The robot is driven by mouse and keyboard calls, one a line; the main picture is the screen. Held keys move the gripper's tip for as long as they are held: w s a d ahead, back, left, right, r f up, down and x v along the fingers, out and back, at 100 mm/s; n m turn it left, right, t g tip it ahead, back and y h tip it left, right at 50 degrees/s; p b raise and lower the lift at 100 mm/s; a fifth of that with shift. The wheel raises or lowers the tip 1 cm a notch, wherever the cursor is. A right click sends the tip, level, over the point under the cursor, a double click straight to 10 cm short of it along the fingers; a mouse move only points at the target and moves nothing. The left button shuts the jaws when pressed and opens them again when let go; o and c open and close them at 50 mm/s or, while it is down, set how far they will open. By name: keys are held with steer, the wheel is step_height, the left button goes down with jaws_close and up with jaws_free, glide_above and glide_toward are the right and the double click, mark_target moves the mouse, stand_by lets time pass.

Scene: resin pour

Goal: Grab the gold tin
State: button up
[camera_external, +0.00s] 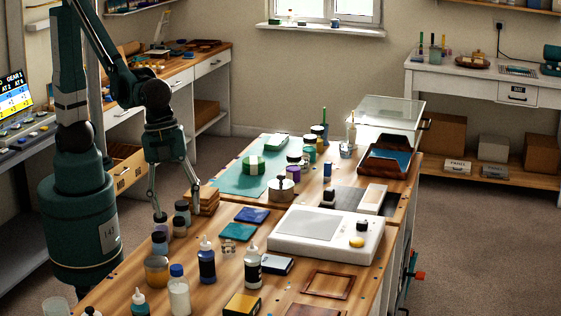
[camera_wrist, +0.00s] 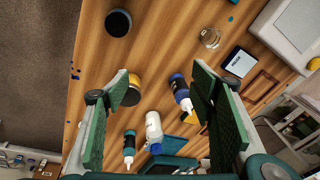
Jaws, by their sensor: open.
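The gold tin (camera_external: 157,271) stands upright on the near wooden bench, left of the dark blue bottle and behind the white bottle. In the wrist view it is a gold round shape with a dark top (camera_wrist: 131,90), partly hidden by the left finger. My gripper (camera_external: 177,213) is open and points down, above and behind the tin, among several small dark-lidded jars. In the wrist view my gripper's fingers (camera_wrist: 160,74) are wide apart with nothing held between them. The tin lies near the left finger; I cannot tell the exact gap.
A white bottle with blue cap (camera_external: 179,293) and a dark blue bottle (camera_external: 207,265) stand close by. A dark-lidded jar (camera_external: 160,243) is behind the tin. A white scale-like device (camera_external: 350,247) is at right. The wood right of the bottles holds a brown frame (camera_external: 328,285).

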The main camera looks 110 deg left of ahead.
mark_target(156, 262)
steer(key=d+f+m+p, duration=0.1)
steer(key=d, duration=0.2)
steer(key=d+f+m+g+p, duration=0.1)
steer(key=d+m+p, duration=0.1)
steer(key=d, duration=0.2)
steer(key=d+f+m+p, duration=0.2)
steer(key=d, duration=0.2)
steer(key=shift+s+d+g+y, duration=0.1)
steer(key=shift+s+g+y, duration=0.1)
steer(key=shift+g+y, duration=0.1)
steer(key=shift+s+d+f+m+p, duration=0.2)
steer(key=shift+d+f+m+p, duration=0.2)
steer(key=shift+d+f+m, duration=0.15)
steer(key=shift+f, duration=1.25)
steer(key=shift+f, duration=0.15)
steer(key=shift+f+b, duration=0.3)
steer(key=shift+f, duration=2.15)
